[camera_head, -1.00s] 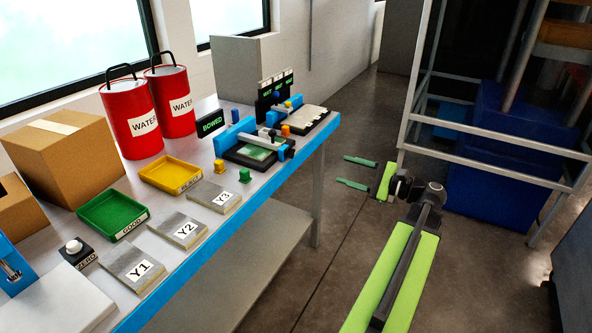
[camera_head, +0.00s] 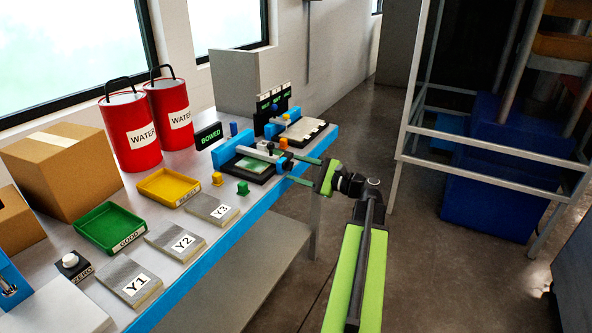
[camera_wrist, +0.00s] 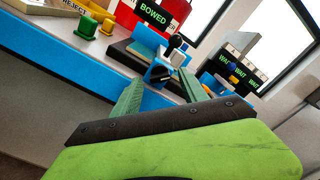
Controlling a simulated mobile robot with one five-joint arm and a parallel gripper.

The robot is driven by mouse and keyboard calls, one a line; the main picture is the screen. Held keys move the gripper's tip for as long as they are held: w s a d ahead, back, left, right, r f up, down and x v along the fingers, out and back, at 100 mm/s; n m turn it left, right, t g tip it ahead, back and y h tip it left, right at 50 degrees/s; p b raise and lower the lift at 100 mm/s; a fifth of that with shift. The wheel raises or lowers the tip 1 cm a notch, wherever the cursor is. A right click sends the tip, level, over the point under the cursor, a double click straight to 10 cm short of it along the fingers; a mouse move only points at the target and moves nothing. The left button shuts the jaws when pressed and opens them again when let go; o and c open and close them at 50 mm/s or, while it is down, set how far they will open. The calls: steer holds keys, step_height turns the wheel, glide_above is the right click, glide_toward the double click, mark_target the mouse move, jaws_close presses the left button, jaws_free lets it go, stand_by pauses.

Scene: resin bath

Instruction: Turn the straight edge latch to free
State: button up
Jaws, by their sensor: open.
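The straight edge (camera_head: 262,154) is a grey bar across a black-based fixture with a green plate (camera_head: 256,165) and a blue block behind. At its near end is a small dark and blue part that looks like the latch (camera_head: 286,164). In the wrist view the latch (camera_wrist: 158,73) shows as a blue piece, with a black knob close above it. My gripper (camera_head: 304,171) is at the table's front edge beside that end. In the wrist view my gripper (camera_wrist: 162,92) is open, its green fingers apart with the blue piece between and beyond their tips. Contact cannot be told.
A BOWED sign (camera_head: 208,136) stands behind the fixture. A second fixture (camera_head: 303,131) with WAIT displays (camera_head: 273,98) is further back. Yellow (camera_head: 217,179) and green (camera_head: 243,188) small blocks sit to the left. The floor right of the table is clear near my arm.

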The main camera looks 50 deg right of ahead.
steer(key=shift+w+a, duration=0.1)
steer(key=shift+w, duration=0.25)
